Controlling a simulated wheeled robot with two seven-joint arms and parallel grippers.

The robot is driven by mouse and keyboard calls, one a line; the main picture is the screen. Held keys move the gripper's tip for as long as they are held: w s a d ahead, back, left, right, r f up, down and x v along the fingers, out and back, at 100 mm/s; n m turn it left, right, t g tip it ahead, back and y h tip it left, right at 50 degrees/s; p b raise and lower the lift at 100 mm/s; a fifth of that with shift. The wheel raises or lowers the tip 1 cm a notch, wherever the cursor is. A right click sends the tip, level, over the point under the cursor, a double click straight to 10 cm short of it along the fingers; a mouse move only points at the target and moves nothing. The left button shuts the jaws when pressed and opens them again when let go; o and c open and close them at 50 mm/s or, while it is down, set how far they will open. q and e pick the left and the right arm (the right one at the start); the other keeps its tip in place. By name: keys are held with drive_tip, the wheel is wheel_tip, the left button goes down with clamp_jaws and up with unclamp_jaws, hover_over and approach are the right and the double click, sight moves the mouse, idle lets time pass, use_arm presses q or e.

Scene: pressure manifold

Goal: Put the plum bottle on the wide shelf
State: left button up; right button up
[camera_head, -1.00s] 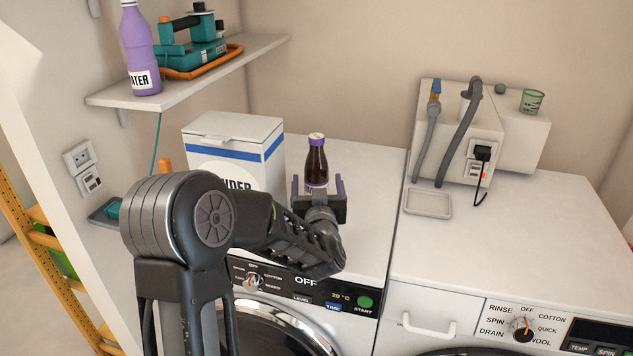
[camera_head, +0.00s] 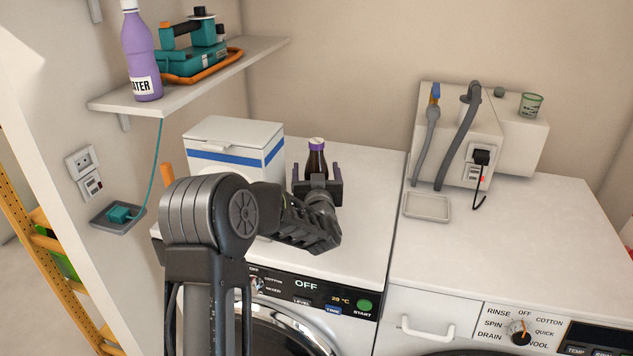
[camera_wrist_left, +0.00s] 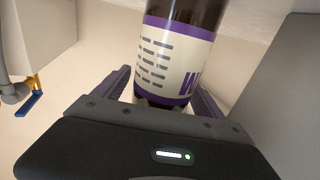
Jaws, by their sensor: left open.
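A dark plum-brown bottle (camera_head: 317,158) with a purple cap stands upright on the left washing machine's white top, beside the detergent box. In the left wrist view the bottle (camera_wrist_left: 178,50) shows a cream label with purple bands. My left gripper (camera_head: 317,172) is open, with one purple finger on each side of the bottle. The gripper body hides the bottle's lower part in the head view. A white wall shelf (camera_head: 215,75) is at the upper left. It bears a lilac bottle (camera_head: 141,55) marked "ATER" and a teal device (camera_head: 190,60). My right gripper is not in view.
A white box (camera_head: 233,150) with a blue stripe stands close left of the bottle. A white unit with hoses (camera_head: 460,130) and a green cup (camera_head: 531,104) are at the back right. The right machine's top is mostly clear.

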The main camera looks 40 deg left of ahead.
use_arm(q)
drive_tip(key=shift+w+a, duration=0.1)
drive_tip(key=shift+w, duration=0.05)
drive_tip(key=shift+c, duration=0.2)
idle(0.3)
clamp_jaws()
idle(0.7)
drive_tip(key=shift+r, duration=0.1)
